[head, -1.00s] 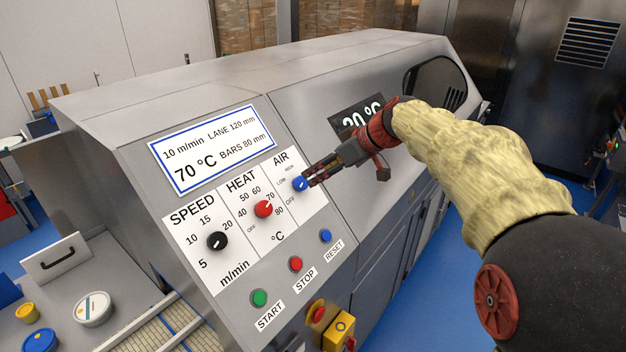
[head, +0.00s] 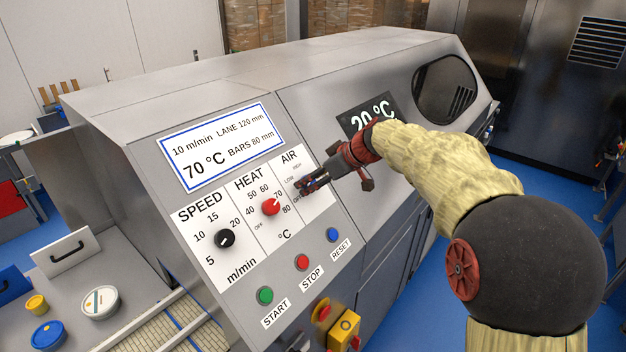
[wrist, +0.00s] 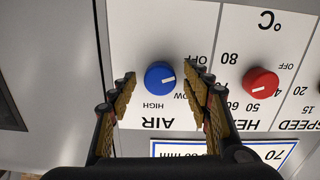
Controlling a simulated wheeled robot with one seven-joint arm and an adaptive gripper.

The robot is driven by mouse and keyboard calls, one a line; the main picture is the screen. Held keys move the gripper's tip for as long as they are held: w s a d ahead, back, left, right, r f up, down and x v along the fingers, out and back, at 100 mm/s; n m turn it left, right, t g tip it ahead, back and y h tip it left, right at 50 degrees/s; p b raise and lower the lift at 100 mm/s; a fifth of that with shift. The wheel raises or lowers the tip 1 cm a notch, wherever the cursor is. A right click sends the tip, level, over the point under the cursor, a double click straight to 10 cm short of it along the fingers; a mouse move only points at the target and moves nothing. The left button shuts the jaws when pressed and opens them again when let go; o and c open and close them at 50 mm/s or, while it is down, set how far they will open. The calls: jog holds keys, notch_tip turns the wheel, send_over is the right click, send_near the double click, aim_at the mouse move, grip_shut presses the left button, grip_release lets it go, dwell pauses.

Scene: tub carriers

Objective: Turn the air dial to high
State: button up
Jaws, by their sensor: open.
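The blue air dial (wrist: 160,77) sits on the white AIR panel, which appears upside down in the wrist view. Its white mark points right, towards the OFF and LOW side; which label it meets is hard to tell. HIGH is printed below the dial there. My gripper (wrist: 159,78) is open, with one finger on each side of the dial and a gap visible on both sides. In the head view my gripper (head: 308,185) is over the dial and mostly hides it.
The red heat dial (head: 271,207) is beside the air dial, and the black speed dial (head: 225,239) is farther left. Below are green start (head: 265,296), red stop (head: 302,262) and blue reset (head: 333,234) buttons. A yellow-and-red switch box (head: 345,326) juts out lower down.

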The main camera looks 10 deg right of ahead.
jog(key=shift+c, duration=0.7)
jog(key=c, duration=1)
